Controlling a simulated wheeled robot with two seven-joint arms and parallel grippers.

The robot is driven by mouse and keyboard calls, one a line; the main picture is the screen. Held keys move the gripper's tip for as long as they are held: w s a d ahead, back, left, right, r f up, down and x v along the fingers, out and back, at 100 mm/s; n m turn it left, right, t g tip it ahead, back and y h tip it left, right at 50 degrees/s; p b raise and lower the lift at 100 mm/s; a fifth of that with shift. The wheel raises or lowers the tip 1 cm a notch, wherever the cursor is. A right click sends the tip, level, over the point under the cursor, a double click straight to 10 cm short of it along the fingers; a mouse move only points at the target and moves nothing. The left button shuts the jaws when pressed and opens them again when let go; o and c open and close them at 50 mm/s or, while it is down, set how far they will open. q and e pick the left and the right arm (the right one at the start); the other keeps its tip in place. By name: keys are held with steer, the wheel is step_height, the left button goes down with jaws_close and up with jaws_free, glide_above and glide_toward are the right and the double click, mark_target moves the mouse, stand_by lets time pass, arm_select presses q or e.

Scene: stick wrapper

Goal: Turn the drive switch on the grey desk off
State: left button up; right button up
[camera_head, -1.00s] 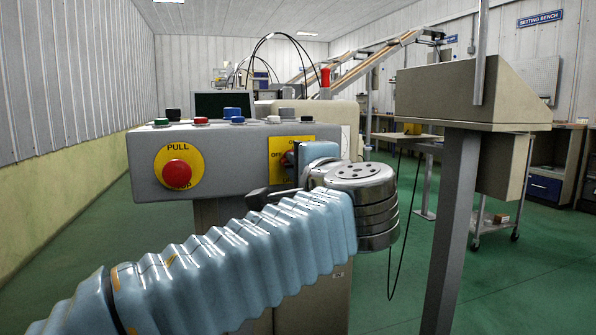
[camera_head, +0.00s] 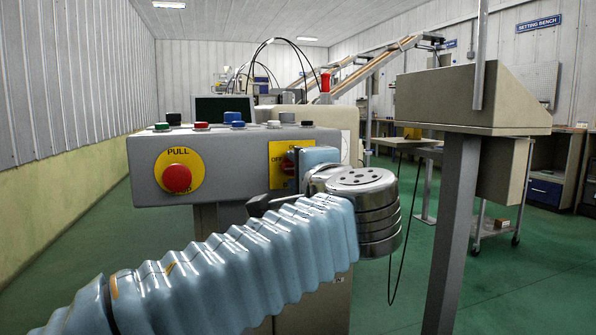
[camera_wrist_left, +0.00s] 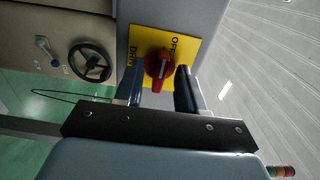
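The grey desk (camera_head: 230,189) stands ahead with a yellow switch plate on its front. The drive switch, a red rotary knob (camera_wrist_left: 158,69), sits on that yellow plate (camera_wrist_left: 181,45) lettered OFF and DRIVE. In the head view the plate (camera_head: 277,152) is partly hidden by my left gripper (camera_head: 296,165). In the left wrist view my left gripper (camera_wrist_left: 160,76) is open, with one finger on each side of the knob. Gaps show between knob and fingers at the tips. The knob's grip bar runs nearly upright in that view. My right gripper is not in view.
A red push button (camera_head: 177,178) on a yellow disc is left on the desk front. Several coloured buttons and a small dark screen (camera_head: 224,109) are on top. A beige box on a post (camera_head: 458,230) stands at right. A black handwheel (camera_wrist_left: 90,62) shows in the wrist view.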

arm_select(q)
steer(key=v, duration=1.3)
steer(key=shift+s, duration=0.25)
steer(key=shift+w+d, duration=0.1)
steer(key=shift+d, duration=0.05)
steer(key=w+d+f+m+g+h+p, duration=0.15)
steer(key=w+f, duration=0.25)
steer(key=f, duration=0.4)
steer(key=w+f+m+g+h+p, duration=0.1)
steer(key=w+f+g, duration=0.15)
steer(key=f, duration=0.45)
steer(key=w+d+f+m+g+h+p, duration=0.1)
steer(key=w+f+g, duration=0.1)
steer(key=w+f, duration=0.45)
steer(key=s+a+f+n+g+h+p, duration=0.1)
steer(key=s+a+f+g, duration=0.15)
steer(key=f, duration=0.95)
steer(key=s+a+f+n+g+h+p, duration=0.15)
steer(key=f+g, duration=0.25)
steer(key=f, duration=0.7)
steer(key=s+a+f+n+g+h+p, duration=0.1)
steer(key=s+a+f+n+g+p, duration=0.1)
steer(key=s+a+f+n, duration=0.5)
steer(key=s+a+f+n+g+h+p, duration=0.2)
steer(key=s+a+f+n, duration=0.5)
steer(key=s+f+n, duration=0.3)
step_height(320, 180, down, 4)
steer(key=shift+s+a+r+h+p, duration=0.1)
steer(key=shift+s+a+h+p, duration=0.1)
steer(key=shift+s+h+p, duration=0.2)
